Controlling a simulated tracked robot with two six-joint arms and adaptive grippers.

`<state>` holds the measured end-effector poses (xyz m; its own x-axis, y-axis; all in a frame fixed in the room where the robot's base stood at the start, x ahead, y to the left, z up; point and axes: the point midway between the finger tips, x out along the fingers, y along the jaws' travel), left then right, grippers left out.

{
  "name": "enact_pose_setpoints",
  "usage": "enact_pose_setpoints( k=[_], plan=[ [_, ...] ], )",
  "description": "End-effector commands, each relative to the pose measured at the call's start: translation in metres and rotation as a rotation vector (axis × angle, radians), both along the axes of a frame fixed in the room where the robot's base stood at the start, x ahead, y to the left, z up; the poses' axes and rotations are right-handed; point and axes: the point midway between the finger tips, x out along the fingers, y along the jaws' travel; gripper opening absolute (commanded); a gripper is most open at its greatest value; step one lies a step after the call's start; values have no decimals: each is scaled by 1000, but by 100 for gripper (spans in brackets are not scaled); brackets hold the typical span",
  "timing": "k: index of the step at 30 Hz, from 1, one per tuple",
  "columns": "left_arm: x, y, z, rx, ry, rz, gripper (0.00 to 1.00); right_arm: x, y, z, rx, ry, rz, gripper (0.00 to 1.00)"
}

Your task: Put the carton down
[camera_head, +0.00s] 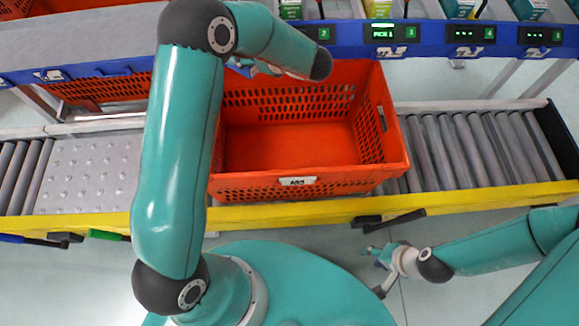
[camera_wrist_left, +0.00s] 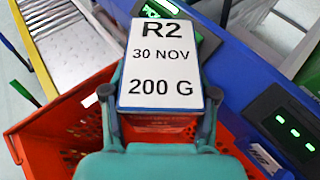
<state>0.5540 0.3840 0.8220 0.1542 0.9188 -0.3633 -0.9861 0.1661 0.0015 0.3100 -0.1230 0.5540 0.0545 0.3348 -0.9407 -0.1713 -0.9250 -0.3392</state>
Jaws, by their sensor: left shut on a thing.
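My left gripper (camera_wrist_left: 160,105) is shut on the carton (camera_wrist_left: 160,62), with one finger on each side. The carton's pale face reads R2, 30 NOV, 200 G in the left wrist view. In the head view the left gripper is mostly hidden by my arm, near the back of the orange tote, and I cannot make out the carton there. The orange tote (camera_head: 345,182) looks empty where its floor shows. In the left wrist view the tote (camera_wrist_left: 62,125) lies beyond the carton. My right gripper (camera_head: 374,268) is open and empty, in front of the conveyor.
The tote stands on a roller conveyor with a yellow front rail (camera_head: 470,200). A blue shelf rail (camera_head: 440,51) with green displays runs behind it, with small boxes (camera_head: 379,9) above. Another orange tote (camera_head: 110,88) is at the back left. Rollers (camera_head: 470,150) right of the tote are clear.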

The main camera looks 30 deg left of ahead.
Motion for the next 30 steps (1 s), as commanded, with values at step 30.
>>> enact_pose_setpoints(
  k=[30],
  plan=[
    [-20,-66,-209,-15,0,324,12,0,0,-191,0,0,0,40]
  ],
)
